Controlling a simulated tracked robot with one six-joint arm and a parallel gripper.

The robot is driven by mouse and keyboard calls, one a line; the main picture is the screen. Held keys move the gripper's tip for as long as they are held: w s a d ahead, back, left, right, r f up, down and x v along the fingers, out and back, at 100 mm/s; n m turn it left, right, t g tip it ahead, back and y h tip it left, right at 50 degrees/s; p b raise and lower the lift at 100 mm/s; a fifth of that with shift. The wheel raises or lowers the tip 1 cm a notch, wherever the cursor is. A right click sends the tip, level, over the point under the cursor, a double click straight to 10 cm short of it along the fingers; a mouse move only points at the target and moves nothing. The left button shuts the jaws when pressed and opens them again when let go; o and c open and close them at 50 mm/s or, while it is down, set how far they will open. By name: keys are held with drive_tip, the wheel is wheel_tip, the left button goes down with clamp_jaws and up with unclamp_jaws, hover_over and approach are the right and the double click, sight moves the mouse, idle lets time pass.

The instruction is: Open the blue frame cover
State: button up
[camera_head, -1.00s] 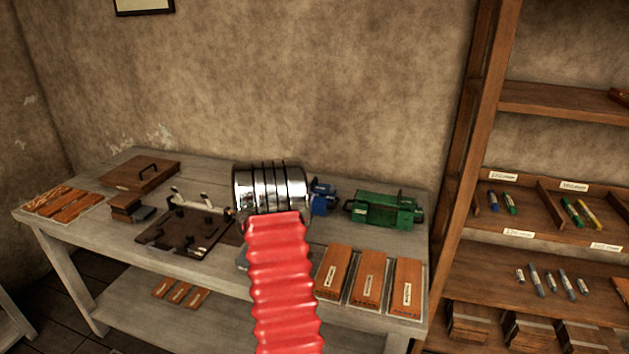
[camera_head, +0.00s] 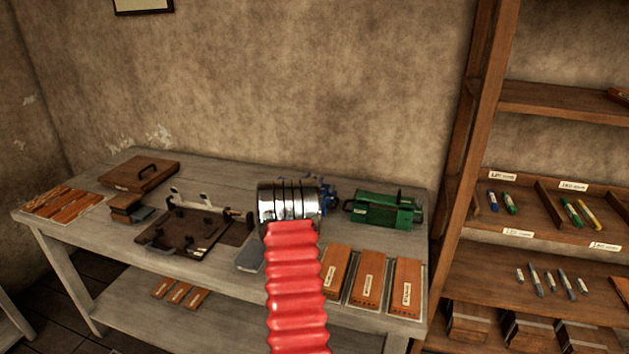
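The blue frame (camera_head: 328,194) stands on the grey table, left of the green frame. Only a small part of it shows, because my arm's red bellows and chrome end cover most of it. I cannot make out its cover or whether that is open or shut. The chrome end of my arm (camera_head: 289,201) is in front of the blue frame in the picture. My gripper's fingers are hidden behind it, so I cannot tell their state or whether they touch the blue frame.
The green frame (camera_head: 384,208) stands close on the right. A dark brown fixture board (camera_head: 185,232) and a grey block (camera_head: 250,257) lie to the left. Several orange-brown boxes (camera_head: 369,277) are at the front right. A shelf rack (camera_head: 540,250) stands at the right.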

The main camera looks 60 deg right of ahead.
drive_tip(key=shift+d, duration=0.45)
drive_tip(key=shift+c, duration=0.5)
drive_tip(key=shift+w, duration=0.1)
clamp_jaws()
